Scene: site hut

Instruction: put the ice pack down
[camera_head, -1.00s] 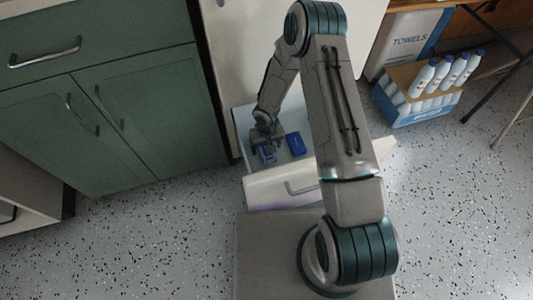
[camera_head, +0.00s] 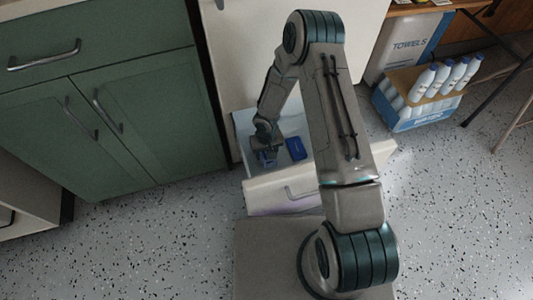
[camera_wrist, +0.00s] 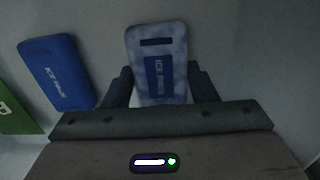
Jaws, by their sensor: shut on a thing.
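My gripper (camera_wrist: 161,92) is shut on a pale, frosted blue ice pack (camera_wrist: 160,45) with a dark blue label, which stands out between the fingers in the wrist view. In the head view, my gripper (camera_head: 267,148) is inside the open white drawer (camera_head: 290,190), and the held ice pack (camera_head: 267,157) is mostly hidden under it. I cannot tell whether the held pack touches the drawer floor. A second, solid blue ice pack (camera_wrist: 57,72) lies on the drawer floor to its left in the wrist view. In the head view this blue pack (camera_head: 296,148) is right of my gripper.
A green item (camera_wrist: 15,115) is at the left edge of the wrist view. A green cabinet (camera_head: 110,110) stands left of the drawer. A carton of white bottles (camera_head: 420,100) and a towels box (camera_head: 408,45) stand to the right. Speckled floor is clear in front.

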